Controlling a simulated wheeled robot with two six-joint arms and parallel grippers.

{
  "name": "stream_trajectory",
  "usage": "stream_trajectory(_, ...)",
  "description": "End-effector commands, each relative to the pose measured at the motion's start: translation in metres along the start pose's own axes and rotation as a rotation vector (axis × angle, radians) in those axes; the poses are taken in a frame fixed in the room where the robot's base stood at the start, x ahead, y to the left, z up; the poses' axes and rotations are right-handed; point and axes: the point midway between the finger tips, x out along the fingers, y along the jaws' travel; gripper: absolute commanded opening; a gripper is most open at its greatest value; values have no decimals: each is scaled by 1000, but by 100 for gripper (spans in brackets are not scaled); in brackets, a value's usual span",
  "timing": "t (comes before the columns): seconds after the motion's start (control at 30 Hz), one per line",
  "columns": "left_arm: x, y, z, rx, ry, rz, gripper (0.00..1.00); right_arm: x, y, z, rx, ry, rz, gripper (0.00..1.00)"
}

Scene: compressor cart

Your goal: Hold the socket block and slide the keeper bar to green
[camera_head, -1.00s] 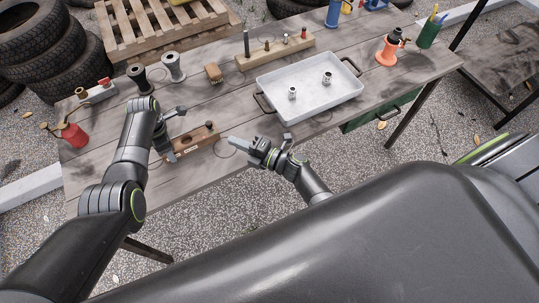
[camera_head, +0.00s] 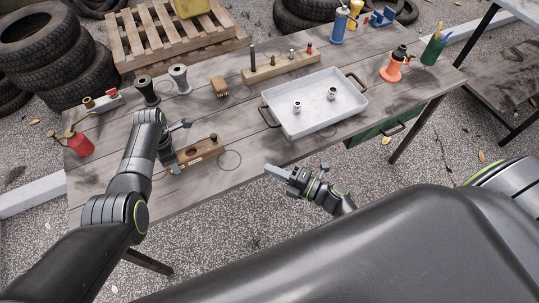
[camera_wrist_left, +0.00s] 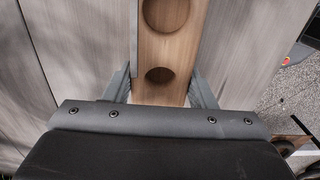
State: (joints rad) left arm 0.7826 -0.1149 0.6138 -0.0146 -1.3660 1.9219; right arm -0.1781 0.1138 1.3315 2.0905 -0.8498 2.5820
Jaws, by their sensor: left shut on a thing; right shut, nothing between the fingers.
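The socket block (camera_head: 197,153) is a brown wooden block with round holes, lying near the front edge of the table at left. My left gripper (camera_head: 172,163) is shut on its left end. In the left wrist view the socket block (camera_wrist_left: 165,45) runs between the two fingers of my left gripper (camera_wrist_left: 161,90), with two round holes showing. A small dark knob stands at the block's right end. I cannot make out the keeper bar or any green mark.
A white tray (camera_head: 350,107) with two metal sockets sits right of the block. The table between block and tray is mostly clear.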

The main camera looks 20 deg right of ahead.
Motion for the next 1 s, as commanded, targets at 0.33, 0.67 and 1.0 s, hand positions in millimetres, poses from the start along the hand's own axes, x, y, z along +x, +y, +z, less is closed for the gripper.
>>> stream_trajectory(0.33, 0, 0, 0, 0, 0, -1, 76, 0, 0, 0, 0, 0, 0, 0)
stream_trajectory(0.67, -7, 0, 0, 0, -1, 1, 76, 0, 0, 0, 0, 0, 0, 0)
stream_trajectory(1.0, -51, 1, 0, 0, -1, 4, 76, 0, 0, 0, 0, 0, 0, 0)
